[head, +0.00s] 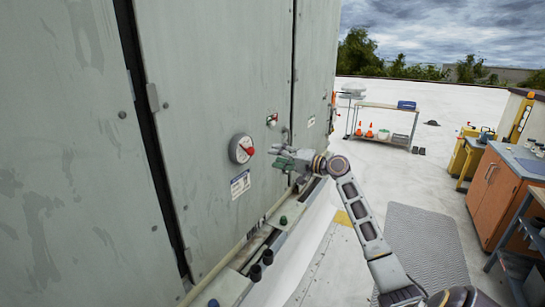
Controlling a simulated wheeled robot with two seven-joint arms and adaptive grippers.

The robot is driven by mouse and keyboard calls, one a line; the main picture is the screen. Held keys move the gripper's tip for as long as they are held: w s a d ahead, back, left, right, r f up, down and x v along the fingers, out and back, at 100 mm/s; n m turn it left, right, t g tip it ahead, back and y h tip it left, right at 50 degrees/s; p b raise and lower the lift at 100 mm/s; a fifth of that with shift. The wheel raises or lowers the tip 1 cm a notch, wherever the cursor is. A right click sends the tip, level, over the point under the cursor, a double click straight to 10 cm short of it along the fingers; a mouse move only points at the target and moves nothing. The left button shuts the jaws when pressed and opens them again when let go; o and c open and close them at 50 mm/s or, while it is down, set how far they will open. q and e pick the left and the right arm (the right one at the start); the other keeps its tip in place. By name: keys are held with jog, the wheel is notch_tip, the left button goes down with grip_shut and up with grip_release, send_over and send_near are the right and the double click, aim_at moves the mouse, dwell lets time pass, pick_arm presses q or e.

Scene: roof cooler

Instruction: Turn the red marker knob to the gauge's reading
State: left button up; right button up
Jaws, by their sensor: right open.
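A round white-faced gauge (238,149) with a dark rim is mounted on the grey cooler panel. A small red marker knob (249,151) shows at the right side of its face. The gauge's reading is too small to make out. My right gripper (277,157) is just right of the gauge, with its greenish fingers pointing left toward it. It is open and empty, and appears apart from the knob. My left gripper is not in view.
A small red-and-metal fitting (272,120) sits on the panel above my right gripper. A blue-and-white label (240,184) is below the gauge. A ledge with dark caps (267,257) runs along the panel's foot. The roof at right is open around a grey mat (428,240).

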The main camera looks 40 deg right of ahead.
jog(key=shift+s+d, duration=0.2)
jog(key=shift+s, duration=0.3)
jog(key=shift+r, duration=0.1)
dwell(0.4)
